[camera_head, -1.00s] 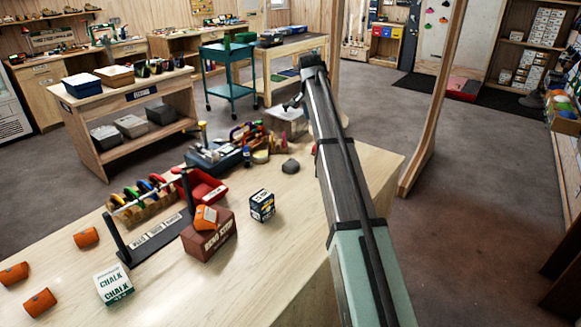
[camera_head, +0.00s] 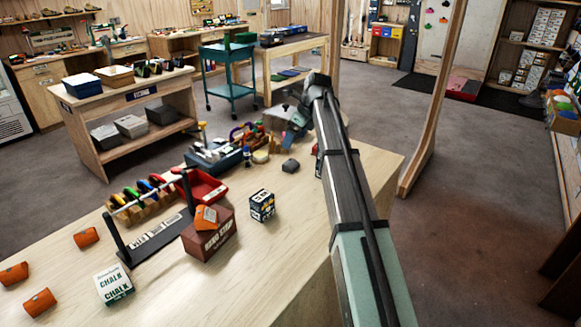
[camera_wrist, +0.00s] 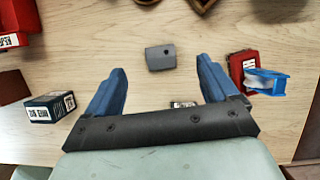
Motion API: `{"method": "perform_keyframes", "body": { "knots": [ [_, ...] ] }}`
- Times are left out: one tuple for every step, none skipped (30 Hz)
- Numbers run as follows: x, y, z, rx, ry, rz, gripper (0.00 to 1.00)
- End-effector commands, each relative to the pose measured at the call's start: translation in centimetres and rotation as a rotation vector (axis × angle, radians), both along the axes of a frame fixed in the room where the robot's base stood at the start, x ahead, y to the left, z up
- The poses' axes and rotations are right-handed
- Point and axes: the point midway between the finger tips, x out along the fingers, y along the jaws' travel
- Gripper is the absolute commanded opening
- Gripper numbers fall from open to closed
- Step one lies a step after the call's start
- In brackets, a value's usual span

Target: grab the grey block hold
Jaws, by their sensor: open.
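The grey block hold (camera_head: 290,166) lies on the wooden table, right of the blue tray and behind the dark chalk box. In the wrist view the grey block hold (camera_wrist: 161,58) lies just beyond the fingertips, roughly centred between them and not touched. My gripper (camera_wrist: 160,78) is open and empty, its two blue fingers spread wide. In the head view my gripper (camera_head: 297,128) is at the far end of the arm, partly hidden by it.
A dark chalk box (camera_head: 262,205) stands nearer on the table. A red bin (camera_head: 203,187) is to its left. A red item (camera_wrist: 243,68) and a blue device (camera_wrist: 267,82) lie right of the fingers. Bare table surrounds the hold.

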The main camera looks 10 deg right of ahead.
Motion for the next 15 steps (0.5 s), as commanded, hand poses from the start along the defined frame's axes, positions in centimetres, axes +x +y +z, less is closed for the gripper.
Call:
{"method": "perform_keyframes", "body": {
  "knots": [
    [-0.1, 0.1, -0.1, 0.009, 0.005, -0.013, 0.87],
    [-0.1, 0.1, -0.2, 0.014, 0.007, -0.019, 0.87],
    [-0.2, 0.2, -0.4, 0.018, 0.01, -0.025, 0.87],
    [-0.2, 0.2, -0.5, 0.018, 0.011, -0.027, 0.87],
    [-0.2, 0.2, -0.8, 0.019, 0.012, -0.028, 0.87],
    [-0.2, 0.2, -1.1, 0.019, 0.012, -0.028, 0.87],
    [-0.2, 0.2, -1.5, 0.019, 0.011, -0.027, 0.87],
    [-0.2, 0.2, -1.8, 0.018, 0.011, -0.027, 0.87],
    [-0.2, 0.2, -2.3, 0.018, 0.01, -0.027, 0.87],
    [-0.2, 0.2, -2.7, 0.018, 0.01, -0.027, 0.87],
    [-0.2, 0.2, -3.2, 0.017, 0.011, -0.027, 0.87],
    [-0.2, 0.2, -3.7, 0.017, 0.011, -0.026, 0.87],
    [-0.2, 0.2, -4.0, 0.017, 0.011, -0.026, 0.87],
    [-0.2, 0.2, -4.2, 0.017, 0.011, -0.026, 0.87],
    [-0.2, 0.2, -4.5, 0.016, 0.01, -0.025, 0.87]
  ]
}}
